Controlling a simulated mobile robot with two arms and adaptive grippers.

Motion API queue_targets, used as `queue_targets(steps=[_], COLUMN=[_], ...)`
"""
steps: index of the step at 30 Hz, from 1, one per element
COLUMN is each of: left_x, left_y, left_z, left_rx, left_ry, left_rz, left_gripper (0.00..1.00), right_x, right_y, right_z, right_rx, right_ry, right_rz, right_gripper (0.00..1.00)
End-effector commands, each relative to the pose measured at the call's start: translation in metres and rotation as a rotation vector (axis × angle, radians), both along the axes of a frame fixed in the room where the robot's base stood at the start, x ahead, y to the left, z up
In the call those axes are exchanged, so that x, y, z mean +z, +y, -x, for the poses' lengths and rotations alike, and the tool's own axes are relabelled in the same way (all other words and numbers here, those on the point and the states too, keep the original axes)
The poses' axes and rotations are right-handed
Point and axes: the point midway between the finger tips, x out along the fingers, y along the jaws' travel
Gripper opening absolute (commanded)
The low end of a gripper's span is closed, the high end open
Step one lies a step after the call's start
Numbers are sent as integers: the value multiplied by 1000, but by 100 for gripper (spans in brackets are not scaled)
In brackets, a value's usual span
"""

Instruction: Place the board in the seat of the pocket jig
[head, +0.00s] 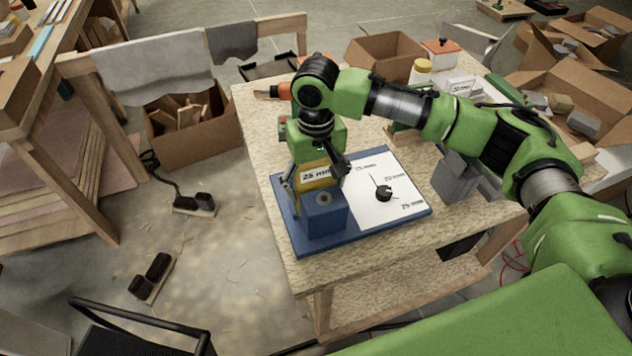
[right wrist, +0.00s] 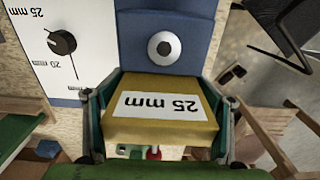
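My right gripper (head: 318,182) is shut on the board (head: 319,174), a yellowish block with a white "25 mm" label. In the right wrist view the board (right wrist: 160,128) sits between the two fingers. The pocket jig has a blue base plate (head: 300,236), a blue block (head: 326,222) with a round metal bushing, and a white panel (head: 362,214) with a black knob (head: 384,193) and mm markings. The board is right by the block, behind it in the head view. The seat is hidden by the board and gripper, so contact cannot be told. My left gripper is out of view.
The jig stands at the near left part of a speckled worktable (head: 282,120). A grey block-like object (head: 455,180) is right of the jig. A box of wood scraps (head: 190,130) is on the floor.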

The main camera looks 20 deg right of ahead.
Motion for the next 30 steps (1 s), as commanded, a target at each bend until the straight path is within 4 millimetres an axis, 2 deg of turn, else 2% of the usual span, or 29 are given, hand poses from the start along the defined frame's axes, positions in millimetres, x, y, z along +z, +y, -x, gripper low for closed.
queue_targets(steps=[1,2,14,17,30], left_x=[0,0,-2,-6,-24], left_y=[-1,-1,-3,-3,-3], left_z=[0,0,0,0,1], left_rx=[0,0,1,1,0], left_ry=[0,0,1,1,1], left_rz=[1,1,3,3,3], left_gripper=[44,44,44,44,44], right_x=[0,0,3,15,102], right_y=[0,0,0,1,1], right_z=[0,0,0,-1,0], right_rx=[0,0,1,0,0], right_ry=[1,1,-1,-3,-2], right_rz=[0,0,0,-1,-1], right_gripper=[86,92,92,92,92])
